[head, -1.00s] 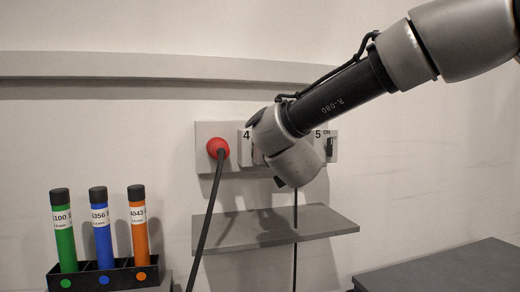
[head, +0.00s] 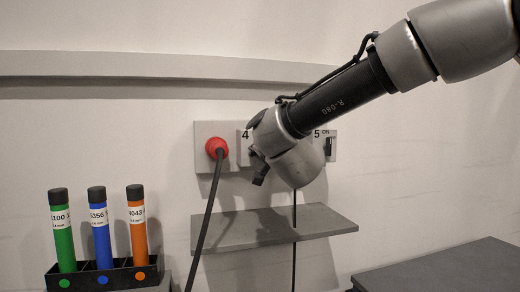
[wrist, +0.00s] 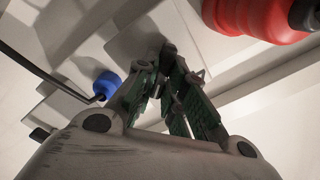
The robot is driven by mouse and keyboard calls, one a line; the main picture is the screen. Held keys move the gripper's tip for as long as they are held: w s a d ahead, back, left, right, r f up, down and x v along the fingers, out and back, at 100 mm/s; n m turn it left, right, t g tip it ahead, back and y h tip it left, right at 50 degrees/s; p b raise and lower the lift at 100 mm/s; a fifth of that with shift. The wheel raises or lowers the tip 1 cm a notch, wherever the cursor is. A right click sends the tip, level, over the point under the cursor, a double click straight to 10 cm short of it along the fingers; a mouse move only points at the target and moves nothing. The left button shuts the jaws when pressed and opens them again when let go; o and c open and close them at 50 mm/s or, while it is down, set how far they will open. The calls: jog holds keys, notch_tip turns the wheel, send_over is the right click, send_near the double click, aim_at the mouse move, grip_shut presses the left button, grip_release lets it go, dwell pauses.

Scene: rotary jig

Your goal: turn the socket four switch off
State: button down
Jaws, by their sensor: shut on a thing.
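The socket four panel (head: 243,133), marked 4, is on the wall in the head view, largely covered by my wrist. My gripper (head: 259,172) is at the panel, right of the red plug (head: 217,147). In the wrist view the green-padded fingers of my gripper (wrist: 168,62) converge against the pale panel, shut on a small part between them, which I take as the socket four switch. The switch is mostly hidden by the fingers, so its ON or OFF position cannot be read.
The socket five switch (head: 330,147), marked ON, is close on the right. A blue plug (wrist: 108,85) with a black cable shows in the wrist view. A grey shelf (head: 325,221) is below. A black rack (head: 122,275) holds green, blue and orange tubes at lower left.

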jog(key=shift+f+m, duration=0.15)
jog(key=shift+m, duration=1.8)
jog(key=shift+f+m, duration=0.1)
jog(key=shift+m, duration=1.85)
jog(key=shift+d, duration=0.1)
jog(key=c, duration=1.5)
grip_release()
jog(key=shift+s, duration=0.15)
jog(key=v, duration=1.1)
jog(key=shift+s+d, duration=0.15)
jog(key=shift+s, duration=0.2)
